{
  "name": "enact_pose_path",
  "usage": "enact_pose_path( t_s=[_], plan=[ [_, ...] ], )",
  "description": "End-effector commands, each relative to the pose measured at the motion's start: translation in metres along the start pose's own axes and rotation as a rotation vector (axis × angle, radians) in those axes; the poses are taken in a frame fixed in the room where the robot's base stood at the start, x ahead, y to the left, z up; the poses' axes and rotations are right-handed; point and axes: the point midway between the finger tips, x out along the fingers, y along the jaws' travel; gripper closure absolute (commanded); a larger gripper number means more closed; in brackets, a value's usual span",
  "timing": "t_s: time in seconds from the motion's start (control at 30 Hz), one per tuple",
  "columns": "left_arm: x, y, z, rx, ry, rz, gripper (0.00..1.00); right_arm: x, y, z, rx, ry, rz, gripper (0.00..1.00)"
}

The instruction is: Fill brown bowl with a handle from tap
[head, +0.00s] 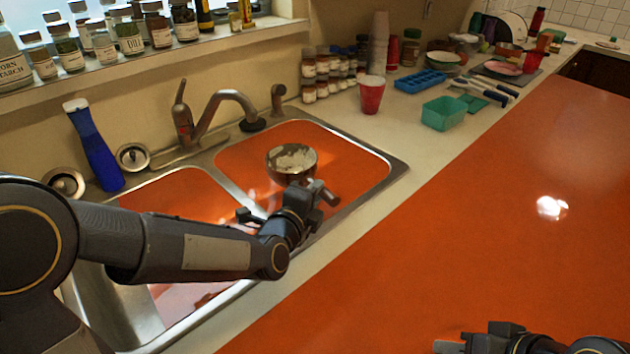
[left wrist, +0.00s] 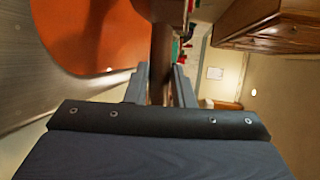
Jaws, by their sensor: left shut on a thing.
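The brown bowl with a handle (head: 291,166) is held over the right sink basin, below and to the right of the spout end. Its inside shows pale patches; I cannot tell whether they are water or reflections. My left gripper (head: 318,196) is shut on the bowl's handle. In the left wrist view the brown handle (left wrist: 162,62) stands between the two fingers (left wrist: 160,88). The metal tap (head: 212,108) stands behind the sink, its spout reaching right. No stream is clearly visible. My right gripper (head: 462,346) is partly in view at the bottom edge; its jaws are unclear.
The double sink (head: 372,152) has an orange-looking right basin. A blue bottle (head: 94,145) stands left of the tap. A red cup (head: 371,95), a teal container (head: 444,113) and a blue tray (head: 420,82) stand on the back counter. The orange counter (head: 480,220) is clear.

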Motion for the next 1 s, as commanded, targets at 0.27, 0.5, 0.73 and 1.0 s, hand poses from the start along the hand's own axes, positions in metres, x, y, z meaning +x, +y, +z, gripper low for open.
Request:
enact_pose_path(
  t_s=[0.27, 0.5, 0.73, 1.0],
  plan=[
    [0.009, 0.004, 0.017, -0.001, -0.003, -0.007, 1.00, 0.010, 0.005, 0.005, 0.000, 0.000, 0.000, 0.64],
    [0.020, 0.009, 0.038, -0.001, -0.003, -0.006, 1.00, 0.019, 0.009, 0.010, 0.000, 0.000, 0.000, 0.64],
    [0.030, 0.013, 0.058, 0.000, -0.004, -0.007, 1.00, 0.026, 0.012, 0.013, 0.000, 0.000, 0.000, 0.64],
    [0.042, 0.018, 0.080, 0.000, -0.003, -0.005, 1.00, 0.030, 0.014, 0.015, 0.000, 0.000, 0.000, 0.64]
  ],
)
